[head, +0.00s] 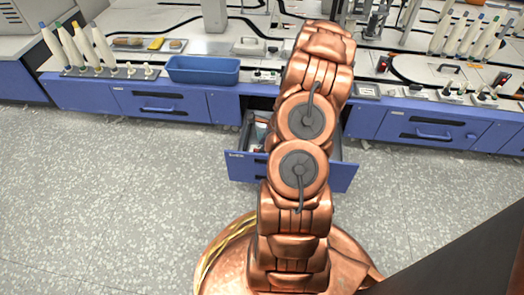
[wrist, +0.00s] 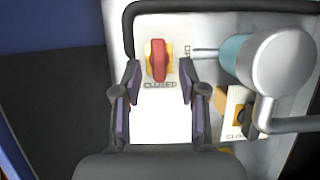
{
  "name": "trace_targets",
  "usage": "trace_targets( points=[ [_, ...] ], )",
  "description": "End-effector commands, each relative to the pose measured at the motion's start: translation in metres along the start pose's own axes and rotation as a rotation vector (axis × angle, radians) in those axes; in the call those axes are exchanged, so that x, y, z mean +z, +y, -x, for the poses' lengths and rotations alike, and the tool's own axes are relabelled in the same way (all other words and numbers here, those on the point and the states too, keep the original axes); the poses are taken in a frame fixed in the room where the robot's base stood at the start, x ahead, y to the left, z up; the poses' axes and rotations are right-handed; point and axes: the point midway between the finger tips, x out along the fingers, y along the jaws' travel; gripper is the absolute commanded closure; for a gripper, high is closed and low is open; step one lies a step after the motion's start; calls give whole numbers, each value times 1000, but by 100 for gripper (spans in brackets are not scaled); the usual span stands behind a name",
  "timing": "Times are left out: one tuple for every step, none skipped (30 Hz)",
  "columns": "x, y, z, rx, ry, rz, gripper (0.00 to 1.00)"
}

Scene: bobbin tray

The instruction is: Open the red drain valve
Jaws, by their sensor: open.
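In the wrist view a red valve handle (wrist: 158,60) sits on a yellow square on a white plate (wrist: 182,28). The handle stands upright in the picture, and the word CLOSED shows below it. Another word runs sideways at the plate's right side. My gripper (wrist: 159,76) is open, its two dark fingers on either side of and below the handle, with nothing between them but the plate. I cannot tell whether a fingertip touches the handle. In the head view my arm hides the gripper and the valve.
In the wrist view a grey rounded fitting (wrist: 282,62) with a light-blue part stands close on the right, near a second black-and-yellow control (wrist: 240,117). In the head view a drawer (head: 240,168) stands open under the bench. A blue tray (head: 203,69) lies on the bench top.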

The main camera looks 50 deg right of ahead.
Motion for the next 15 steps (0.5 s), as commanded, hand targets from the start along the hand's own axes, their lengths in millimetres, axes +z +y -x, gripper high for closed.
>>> trace_targets(
  points=[
    [-1, 0, -10, 1, -1, 1, 58],
    [0, 0, -13, 2, -1, 1, 58],
    [0, 0, -16, 2, -1, 1, 58],
    [0, 1, -18, 2, -1, 1, 58],
    [0, 0, -19, 2, -1, 1, 58],
    [0, 0, -20, 2, -1, 0, 58],
    [0, 0, -20, 2, -1, 0, 58],
    [0, 0, -20, 2, -1, 0, 58],
    [0, 0, -20, 1, -1, 0, 58],
    [0, 0, -19, 2, -1, 0, 58],
    [0, 0, -19, 1, -1, 0, 58],
    [0, 0, -19, 2, -1, 0, 58],
    [0, 0, -19, 2, -1, 0, 58],
    [0, 0, -19, 1, -1, 0, 61],
    [0, 0, -19, 1, -1, 0, 66]
  ],
)
